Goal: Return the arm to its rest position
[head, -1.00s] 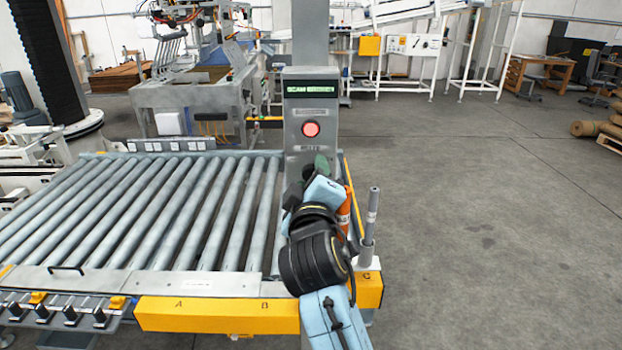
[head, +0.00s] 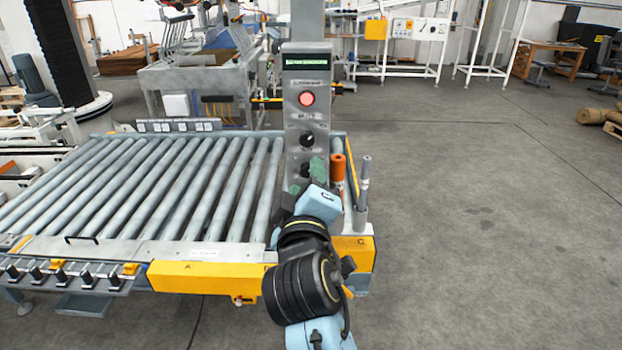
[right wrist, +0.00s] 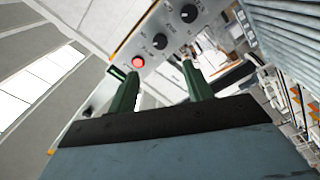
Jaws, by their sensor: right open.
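My right arm rises from the bottom of the head view, with its black and light blue wrist in front of the conveyor's corner. My right gripper (head: 312,169) has green fingers, partly hidden by the wrist, in front of the lower part of the grey control column (head: 306,125). In the right wrist view the two green fingers (right wrist: 160,84) stand apart with nothing between them. Beyond them is the panel with a red button (right wrist: 138,61) and several black knobs. My left gripper is not in view.
The roller conveyor (head: 150,190) lies left of the column, with a yellow front edge (head: 205,277). An orange cylinder (head: 338,172) and a grey post (head: 364,185) stand at its right corner. Open grey floor (head: 480,230) lies to the right.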

